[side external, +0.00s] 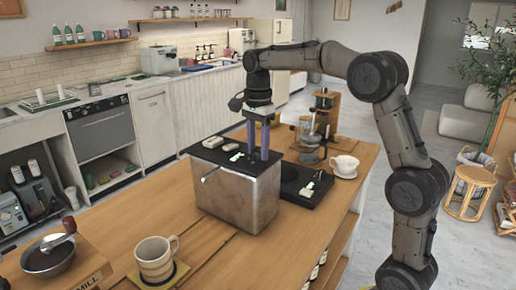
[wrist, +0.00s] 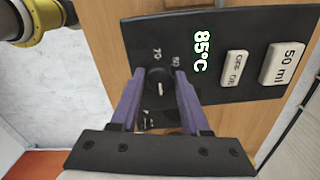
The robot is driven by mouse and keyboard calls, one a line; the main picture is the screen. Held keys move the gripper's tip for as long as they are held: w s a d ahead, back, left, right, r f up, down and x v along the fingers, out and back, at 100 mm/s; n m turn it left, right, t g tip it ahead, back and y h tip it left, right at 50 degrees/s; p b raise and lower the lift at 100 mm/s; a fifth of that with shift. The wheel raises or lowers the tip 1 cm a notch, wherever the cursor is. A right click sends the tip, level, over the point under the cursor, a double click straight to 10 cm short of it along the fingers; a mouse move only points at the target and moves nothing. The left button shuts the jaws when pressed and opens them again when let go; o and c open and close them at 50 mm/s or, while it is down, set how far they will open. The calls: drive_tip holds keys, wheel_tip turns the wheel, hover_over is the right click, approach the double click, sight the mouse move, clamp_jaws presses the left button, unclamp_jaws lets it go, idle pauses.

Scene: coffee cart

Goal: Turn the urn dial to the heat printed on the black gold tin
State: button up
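The urn (side external: 240,199) is a metal box with a black top panel on the wooden counter. Its dial (wrist: 158,82) is a small round black knob with a light pointer mark, beside printed numbers that look like 70 and 80. My gripper (wrist: 159,76) points down over the panel, one purple fingertip on each side of the dial; it also shows in the side view (side external: 264,156). The fingertips are very close to the knob, and I cannot tell whether they press on it. A readout of 85°C (wrist: 201,51) shows on the panel. I cannot make out the black gold tin.
A striped mug (side external: 156,260) and a bowl (side external: 47,258) stand in front. A white cup (side external: 344,165) and glass brewing gear stand to the right.

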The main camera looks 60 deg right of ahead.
sight(258, 151)
drive_tip(key=shift+o, duration=1.3)
wheel_tip(258, 151, up, 14)
drive_tip(key=shift+f, duration=0.15)
